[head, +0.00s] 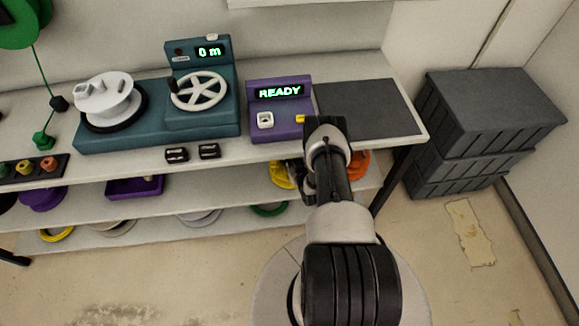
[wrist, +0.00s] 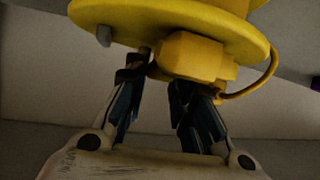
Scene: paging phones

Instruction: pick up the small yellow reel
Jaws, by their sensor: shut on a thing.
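The small yellow reel (wrist: 215,33) fills the top of the wrist view, cut off by the upper edge. It has a round flange, a blocky yellow part on its near face and a thin yellow strand looping at the right. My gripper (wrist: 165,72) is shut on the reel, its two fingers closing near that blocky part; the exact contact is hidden. In the head view my arm hides the gripper. A yellow round thing (head: 283,175) shows left of my arm at shelf level; I cannot tell whether it is the same reel.
A teal winding machine (head: 160,123) and a purple unit reading READY (head: 280,130) stand on the bench. A dark mat (head: 370,107) lies at its right end. An orange reel (head: 359,165) and other reels sit on shelves below. Grey crates (head: 490,110) stand at the right.

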